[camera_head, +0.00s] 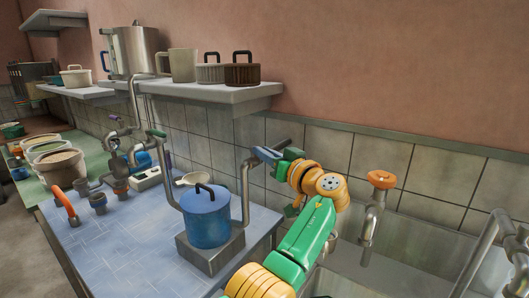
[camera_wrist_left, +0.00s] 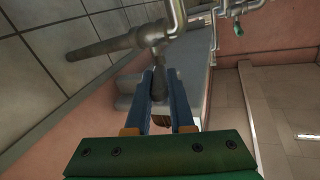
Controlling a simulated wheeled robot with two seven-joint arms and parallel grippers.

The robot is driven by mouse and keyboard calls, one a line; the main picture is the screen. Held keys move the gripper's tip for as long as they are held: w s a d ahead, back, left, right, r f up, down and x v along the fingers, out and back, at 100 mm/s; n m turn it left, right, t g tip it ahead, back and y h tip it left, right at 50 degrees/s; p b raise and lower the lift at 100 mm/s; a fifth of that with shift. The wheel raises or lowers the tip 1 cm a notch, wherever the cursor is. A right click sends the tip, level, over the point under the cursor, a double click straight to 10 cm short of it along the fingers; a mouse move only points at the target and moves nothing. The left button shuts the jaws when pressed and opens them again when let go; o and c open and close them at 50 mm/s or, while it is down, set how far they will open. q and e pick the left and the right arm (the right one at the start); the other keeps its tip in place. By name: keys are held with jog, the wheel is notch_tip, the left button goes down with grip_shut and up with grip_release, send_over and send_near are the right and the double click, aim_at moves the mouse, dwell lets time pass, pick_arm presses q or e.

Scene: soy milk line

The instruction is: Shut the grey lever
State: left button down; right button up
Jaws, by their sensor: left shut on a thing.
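The grey lever (camera_wrist_left: 159,82) hangs from a valve on a grey pipe (camera_wrist_left: 105,45) in the left wrist view. My left gripper (camera_wrist_left: 161,90) has its two blue fingers on either side of the lever and is shut on it. In the head view my left gripper (camera_head: 266,154) is at the top of the upright grey pipe (camera_head: 245,188), right of the blue pot. The fingers mostly hide the lever there. My right gripper is not in view.
A blue lidded pot (camera_head: 207,222) stands on a metal burner (camera_head: 211,254) just left of my arm. A shelf (camera_head: 225,97) with pots is above. A tap with an orange handle (camera_head: 381,179) stands over the sink at right. A tiled wall is close behind.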

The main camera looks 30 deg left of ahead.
pick_arm(q)
jog(key=shift+f, duration=0.2)
jog(key=c, duration=0.8)
grip_release()
jog(key=shift+a, duration=0.15)
jog(key=shift+d, duration=0.25)
jog(key=b+v, duration=0.3)
jog(key=v, duration=0.3)
jog(key=shift+s+d, duration=0.2)
jog(key=shift+d, duration=0.1)
